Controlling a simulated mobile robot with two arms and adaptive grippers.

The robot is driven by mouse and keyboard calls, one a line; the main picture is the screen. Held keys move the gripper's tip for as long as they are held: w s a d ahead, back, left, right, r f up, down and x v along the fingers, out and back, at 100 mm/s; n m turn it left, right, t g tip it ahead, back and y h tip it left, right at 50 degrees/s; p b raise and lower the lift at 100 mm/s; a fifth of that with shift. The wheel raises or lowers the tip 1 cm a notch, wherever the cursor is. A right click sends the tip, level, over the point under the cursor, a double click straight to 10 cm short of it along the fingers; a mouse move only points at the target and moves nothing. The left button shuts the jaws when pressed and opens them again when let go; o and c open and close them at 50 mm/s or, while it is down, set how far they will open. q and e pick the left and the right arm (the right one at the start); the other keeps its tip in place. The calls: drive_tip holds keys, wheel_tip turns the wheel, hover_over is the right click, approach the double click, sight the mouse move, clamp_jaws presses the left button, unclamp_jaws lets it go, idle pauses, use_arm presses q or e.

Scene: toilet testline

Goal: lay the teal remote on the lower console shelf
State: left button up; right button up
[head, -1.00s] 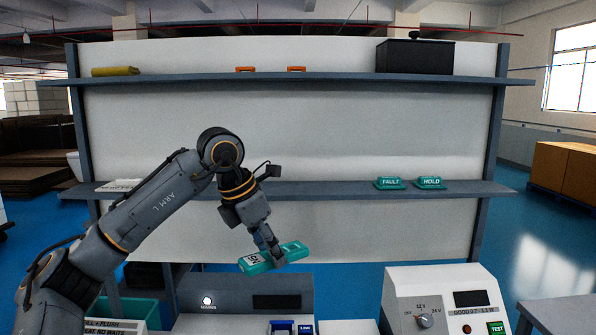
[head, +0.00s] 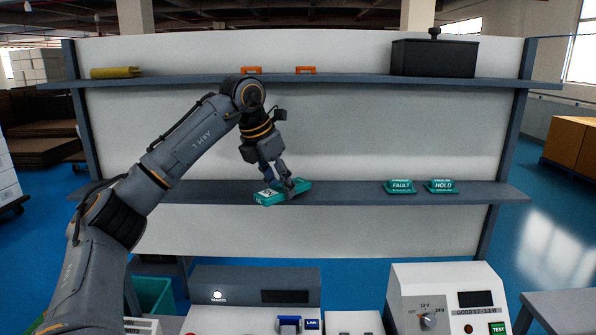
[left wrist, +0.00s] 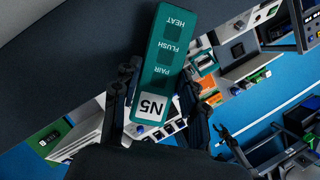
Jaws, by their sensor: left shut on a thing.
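My left gripper (head: 287,187) is shut on the teal remote (head: 268,198), which it holds slightly tilted at the front edge of the lower console shelf (head: 345,192). In the left wrist view, the remote (left wrist: 171,45) shows HEAT, FLUSH and PAIR buttons and a white N5 label, between the two dark fingers of the left gripper (left wrist: 163,100). Its far end is over the dark shelf surface (left wrist: 70,50), and its near end appears beyond the edge. I cannot tell whether it touches the shelf.
Two teal tags, FAULT (head: 401,187) and HOLD (head: 441,186), sit on the lower shelf to the right. The shelf between them and the remote is clear. The upper shelf (head: 340,79) holds a black box (head: 434,58). Test units (head: 445,300) stand below in front.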

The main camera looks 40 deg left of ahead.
sight(296, 182)
use_arm(q)
drive_tip(key=shift+w, duration=0.85)
drive_tip(key=shift+w+d+r+p, duration=0.1)
drive_tip(key=shift+w+r+p, duration=0.05)
drive_tip(key=shift+w+p, duration=0.3)
drive_tip(key=shift+w+d+r+p, duration=0.1)
drive_tip(key=shift+w+r+p, duration=0.05)
drive_tip(key=shift+w+p, duration=0.95)
drive_tip(key=shift+x, duration=1.05)
drive_tip(key=shift+w, duration=0.1)
drive_tip(key=shift+s, duration=0.25)
